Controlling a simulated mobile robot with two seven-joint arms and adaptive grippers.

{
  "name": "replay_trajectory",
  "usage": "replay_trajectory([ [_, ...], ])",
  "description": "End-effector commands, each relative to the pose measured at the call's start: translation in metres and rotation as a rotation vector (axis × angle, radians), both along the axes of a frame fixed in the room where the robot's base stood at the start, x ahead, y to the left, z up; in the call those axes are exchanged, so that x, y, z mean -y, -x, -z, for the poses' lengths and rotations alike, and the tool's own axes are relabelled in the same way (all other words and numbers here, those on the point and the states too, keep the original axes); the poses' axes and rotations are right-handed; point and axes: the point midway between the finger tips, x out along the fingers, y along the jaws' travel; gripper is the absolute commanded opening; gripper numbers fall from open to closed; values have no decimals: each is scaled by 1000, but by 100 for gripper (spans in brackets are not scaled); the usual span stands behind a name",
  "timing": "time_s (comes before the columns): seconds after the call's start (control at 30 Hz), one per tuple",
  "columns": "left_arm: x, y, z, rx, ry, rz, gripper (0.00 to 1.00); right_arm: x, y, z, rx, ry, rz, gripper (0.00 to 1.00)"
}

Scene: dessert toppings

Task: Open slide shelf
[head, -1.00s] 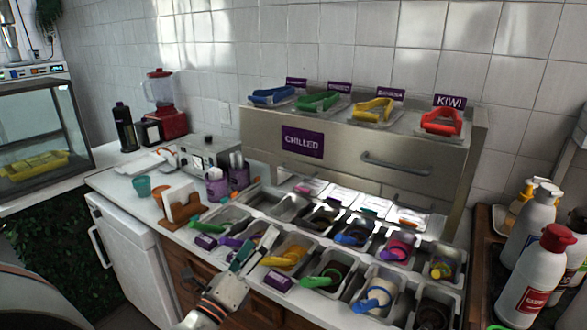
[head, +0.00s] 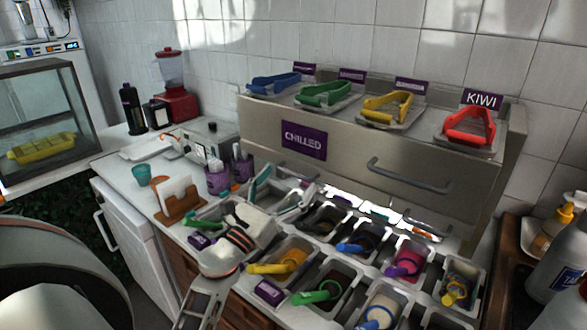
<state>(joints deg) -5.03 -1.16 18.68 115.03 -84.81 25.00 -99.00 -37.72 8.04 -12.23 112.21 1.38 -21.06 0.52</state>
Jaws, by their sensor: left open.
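The steel slide shelf unit (head: 345,165) labelled CHILLED stands behind the topping bins. A long bar handle (head: 408,177) runs across the right of its front. A second handle low on the left shows only in part near my gripper. The purple CHILLED sign (head: 304,141) sits left of the bar handle. My left gripper (head: 287,188) is open and empty, above the left topping bins and in front of the unit's lower left. Its fingers point toward the unit. I cannot tell whether they touch anything. My right gripper is not in view.
Blue, green, yellow and red tongs (head: 470,125) rest on trays on top of the unit. Bins with coloured scoops (head: 405,262) fill the counter front. Cups (head: 217,180), a napkin holder (head: 178,205) and a blender (head: 175,90) stand left. Bottles (head: 560,275) stand at the right.

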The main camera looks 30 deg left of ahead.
Motion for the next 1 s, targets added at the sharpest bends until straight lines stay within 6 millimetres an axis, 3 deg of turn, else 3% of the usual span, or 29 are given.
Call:
replay_trajectory([
  [0.2,1,-20,-9,0,1,0,89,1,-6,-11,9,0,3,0],
  [0.53,2,-23,-9,0,2,1,89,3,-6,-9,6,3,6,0],
  [0.7,1,-23,-9,0,2,0,45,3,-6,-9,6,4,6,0],
  [1.0,-4,-23,-9,0,2,-1,44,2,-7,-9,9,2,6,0],
])
